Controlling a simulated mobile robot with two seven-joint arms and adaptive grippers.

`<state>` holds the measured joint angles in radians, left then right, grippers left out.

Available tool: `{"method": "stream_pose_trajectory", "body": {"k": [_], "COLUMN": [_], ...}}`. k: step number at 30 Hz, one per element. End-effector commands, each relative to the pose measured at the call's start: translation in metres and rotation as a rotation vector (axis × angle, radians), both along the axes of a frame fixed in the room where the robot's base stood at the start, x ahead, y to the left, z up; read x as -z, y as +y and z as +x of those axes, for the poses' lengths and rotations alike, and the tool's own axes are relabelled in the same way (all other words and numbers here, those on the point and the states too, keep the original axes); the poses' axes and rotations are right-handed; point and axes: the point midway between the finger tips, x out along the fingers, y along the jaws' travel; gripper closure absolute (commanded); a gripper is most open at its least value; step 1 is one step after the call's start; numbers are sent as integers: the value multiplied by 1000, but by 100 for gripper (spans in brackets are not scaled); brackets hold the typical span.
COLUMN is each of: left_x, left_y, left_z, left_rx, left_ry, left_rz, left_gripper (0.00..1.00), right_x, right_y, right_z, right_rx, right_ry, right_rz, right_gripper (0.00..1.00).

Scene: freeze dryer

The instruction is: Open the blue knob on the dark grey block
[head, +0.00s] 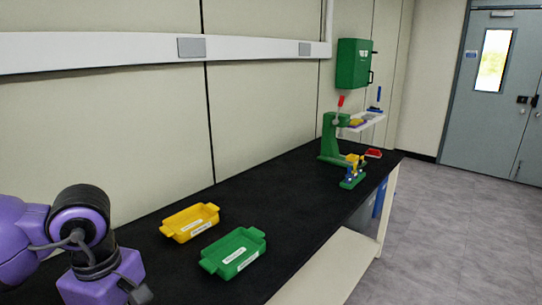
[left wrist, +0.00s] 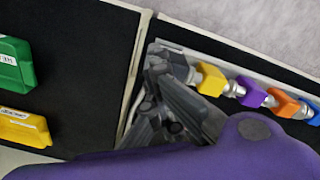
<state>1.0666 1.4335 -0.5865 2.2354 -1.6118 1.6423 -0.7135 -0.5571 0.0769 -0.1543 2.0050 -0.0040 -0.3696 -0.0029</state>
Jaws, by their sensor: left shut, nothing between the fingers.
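In the left wrist view a row of coloured blocks joined by silvery fittings runs across the upper right: yellow (left wrist: 211,80), purple (left wrist: 250,92), orange (left wrist: 283,102) and a blue piece (left wrist: 314,114) cut off by the right edge. I cannot tell whether the blue piece is the knob, and no dark grey block can be made out for certain. My left gripper (left wrist: 160,105) is shut and empty, to the left of the yellow block. In the head view my purple left arm shows at the lower left, its fingers out of frame. My right gripper is not in view.
A yellow tray (head: 190,222) and a green tray (head: 233,252) stand on the black bench (head: 290,205). A green stand (head: 329,140) and a small green-based device (head: 352,182) stand at the far end. The bench middle is clear.

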Motion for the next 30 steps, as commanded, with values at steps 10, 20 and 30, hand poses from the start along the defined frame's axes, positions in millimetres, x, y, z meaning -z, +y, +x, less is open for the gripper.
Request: {"method": "stream_pose_trajectory", "body": {"k": [10, 20, 30], "left_x": [7, 4, 2], "left_y": [7, 11, 7], "left_z": [-13, -17, -18], "left_rx": [-7, -8, -6], "left_ry": [15, 9, 5], "left_rz": [15, 16, 12], "left_gripper": [100, 100, 100], "right_x": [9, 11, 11], "right_y": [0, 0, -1], "right_z": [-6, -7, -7], "right_rx": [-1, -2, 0], "right_ry": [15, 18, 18], "right_rz": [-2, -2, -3], "right_gripper": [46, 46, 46]}}
